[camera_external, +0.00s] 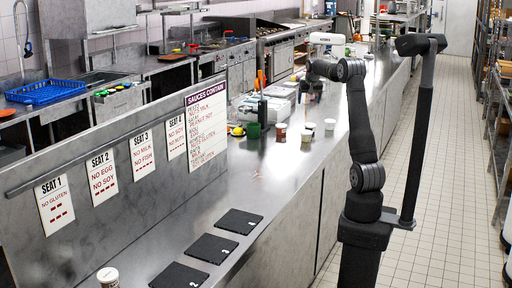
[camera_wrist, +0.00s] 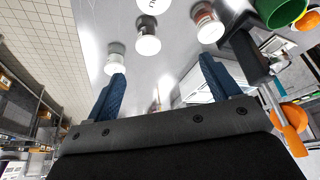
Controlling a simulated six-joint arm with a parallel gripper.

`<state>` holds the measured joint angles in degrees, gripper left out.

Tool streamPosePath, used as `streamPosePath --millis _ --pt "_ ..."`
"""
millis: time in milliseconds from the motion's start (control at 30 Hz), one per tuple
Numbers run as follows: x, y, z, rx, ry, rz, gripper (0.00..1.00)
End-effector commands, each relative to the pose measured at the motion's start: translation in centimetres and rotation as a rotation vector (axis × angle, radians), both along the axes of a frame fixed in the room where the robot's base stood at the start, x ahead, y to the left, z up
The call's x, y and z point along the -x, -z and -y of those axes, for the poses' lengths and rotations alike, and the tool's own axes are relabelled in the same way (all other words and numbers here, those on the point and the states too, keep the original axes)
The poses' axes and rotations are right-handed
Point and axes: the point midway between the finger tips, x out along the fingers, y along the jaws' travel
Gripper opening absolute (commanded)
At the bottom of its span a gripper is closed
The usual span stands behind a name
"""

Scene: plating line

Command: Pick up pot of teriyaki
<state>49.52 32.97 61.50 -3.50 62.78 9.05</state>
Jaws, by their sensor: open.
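Several small lidded pots stand on the steel counter: a reddish-brown one (camera_external: 281,131), a pale one in front (camera_external: 307,136), one behind it (camera_external: 310,126) and one at the right (camera_external: 330,124). I cannot read their labels, so I cannot tell which holds teriyaki. The wrist view shows white-lidded pots at the left (camera_wrist: 115,60), in the middle (camera_wrist: 148,37) and at the right (camera_wrist: 208,25), with part of another lid (camera_wrist: 152,5) at the top edge. My gripper (camera_wrist: 162,85) is open, its two blue fingers apart and nothing held between them.
A green container (camera_external: 254,130) and a holder with orange-handled tools (camera_external: 262,108) stand left of the pots. A sauce sign (camera_external: 206,125) hangs on the low wall.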

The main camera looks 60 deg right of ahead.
Motion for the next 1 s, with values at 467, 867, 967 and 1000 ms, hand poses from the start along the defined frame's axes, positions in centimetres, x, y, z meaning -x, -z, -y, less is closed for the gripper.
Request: streamPosePath --millis 467,867,967,1000 --pt "-0.5 4.6 7.2 -0.010 0.073 -0.007 0.81" --pt "-2.0 12.4 10.0 -0.009 0.072 -0.007 0.81" --pt "-2.3 13.6 10.5 -0.008 0.072 -0.006 0.81" --pt "-2.4 13.9 10.6 -0.008 0.072 -0.006 0.81"
